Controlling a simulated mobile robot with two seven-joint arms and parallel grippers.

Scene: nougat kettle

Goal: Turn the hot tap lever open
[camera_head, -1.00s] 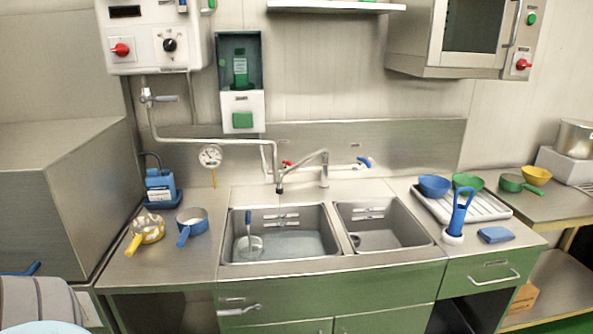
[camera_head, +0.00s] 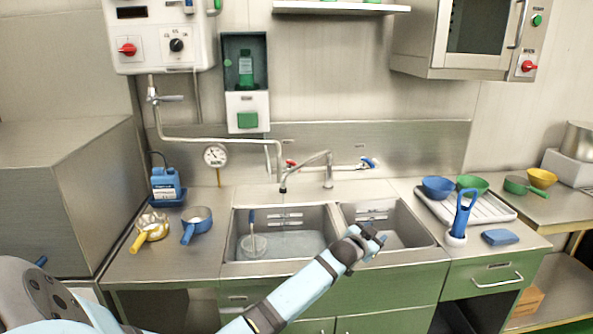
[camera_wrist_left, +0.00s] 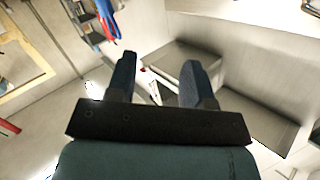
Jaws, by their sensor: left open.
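The hot tap lever (camera_head: 291,163) is the small red lever on the wall pipe behind the sink, left of the curved spout (camera_head: 310,160). The blue lever (camera_head: 369,163) is on the right end of the same pipe. My left gripper (camera_head: 372,238) is over the front of the right basin, in front of and below both levers, touching neither. In the left wrist view its two dark fingers (camera_wrist_left: 158,78) are apart with nothing held; a small red and white thing shows beyond them, too small to name. My right gripper is not in view.
The double sink has a left basin (camera_head: 285,258) holding water and a blue-handled strainer. A blue pan (camera_head: 197,220) and a yellow-handled pan (camera_head: 151,226) stand at left. A drainer (camera_head: 490,213) with bowls and a blue-handled tool (camera_head: 463,212) stand at right.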

